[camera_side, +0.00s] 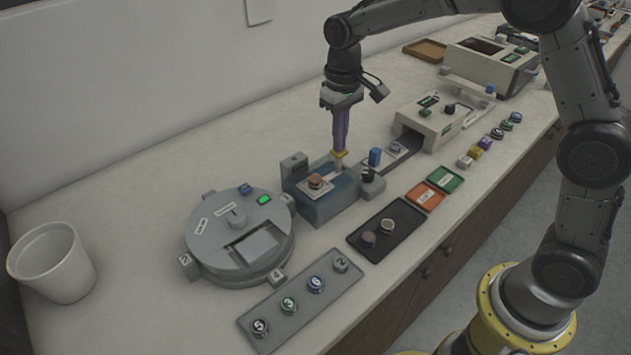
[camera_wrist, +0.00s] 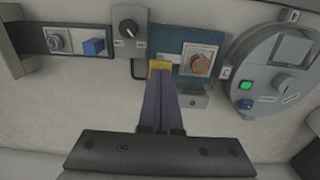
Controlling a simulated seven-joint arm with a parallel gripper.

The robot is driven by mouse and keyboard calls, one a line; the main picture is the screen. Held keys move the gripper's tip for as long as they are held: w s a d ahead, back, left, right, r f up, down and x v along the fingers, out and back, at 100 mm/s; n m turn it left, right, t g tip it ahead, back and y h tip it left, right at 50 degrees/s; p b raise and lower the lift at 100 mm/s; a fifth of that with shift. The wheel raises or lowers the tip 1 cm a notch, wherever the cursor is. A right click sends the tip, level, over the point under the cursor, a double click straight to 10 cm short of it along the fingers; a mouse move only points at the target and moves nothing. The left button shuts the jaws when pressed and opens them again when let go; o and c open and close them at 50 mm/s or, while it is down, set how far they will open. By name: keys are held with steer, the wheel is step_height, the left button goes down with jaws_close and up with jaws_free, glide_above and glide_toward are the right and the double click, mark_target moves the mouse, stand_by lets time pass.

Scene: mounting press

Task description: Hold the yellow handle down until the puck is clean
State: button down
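My gripper (camera_side: 340,150) points down over the blue washing station (camera_side: 335,202), with its long purple fingers close together. Their tips meet the yellow handle (camera_side: 339,158) at the back of the station; in the wrist view the handle (camera_wrist: 160,65) shows just beyond the fingertips. The fingers look shut and touch the handle from above; I cannot see anything between them. A puck (camera_side: 316,181) with an orange-brown top sits on a pale square plate on the station. In the wrist view the puck (camera_wrist: 199,65) shows brownish, uneven marks on its face.
A round grey machine (camera_side: 205,243) with a lit green window stands left of the station. A black tray (camera_side: 402,210) with two pucks and a grey strip (camera_side: 262,299) with several numbered buttons lie in front. A grey box machine (camera_side: 441,122) stands right. A white bin (camera_side: 50,262) is far left.

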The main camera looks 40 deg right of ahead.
mark_target(339, 154)
steer(key=shift+f, duration=2.05)
steer(key=shift+r, duration=0.1)
stand_by(2.9)
steer(key=shift+r, duration=2.65)
steer(key=shift+r, duration=0.15)
steer(key=shift+r, duration=2.4)
